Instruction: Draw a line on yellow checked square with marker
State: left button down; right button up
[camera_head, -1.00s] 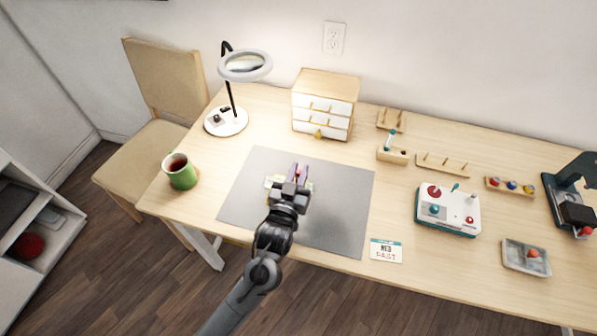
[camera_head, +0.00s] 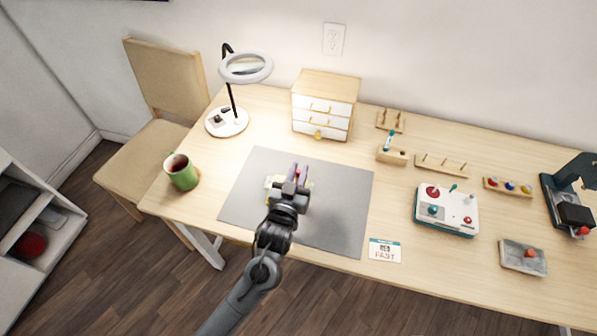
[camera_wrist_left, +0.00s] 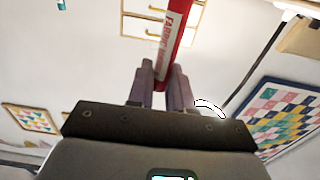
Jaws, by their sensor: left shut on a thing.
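My left gripper (camera_head: 299,173) is over the grey mat (camera_head: 340,215) on the table. Its purple-grey fingers are shut on a red and white marker (camera_wrist_left: 172,40), which shows upright between them in the left wrist view. A pale yellowish square (camera_head: 273,184) lies on the mat beneath the gripper. The gripper covers much of it, and its checks are too small to make out. I cannot tell whether the marker's tip touches the square, and no line on it can be seen. My right gripper is not in view.
A green mug (camera_head: 182,172) stands left of the mat, with a ring lamp (camera_head: 245,68) behind it. A small drawer cabinet (camera_head: 325,103) stands behind the mat. A card (camera_head: 385,250) lies at its right front. A control box (camera_head: 446,211) stands farther right.

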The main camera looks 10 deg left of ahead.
pick_arm(q)
jog(key=shift+f, duration=0.25)
dwell(0.7)
jog(key=shift+a+p, duration=0.45)
jog(key=shift+a, duration=0.05)
dwell(0.6)
jog(key=shift+a+p, duration=1)
jog(key=shift+a, duration=0.25)
dwell(1.7)
jog(key=shift+a+p, duration=0.95)
jog(key=shift+a, duration=0.5)
dwell(1.5)
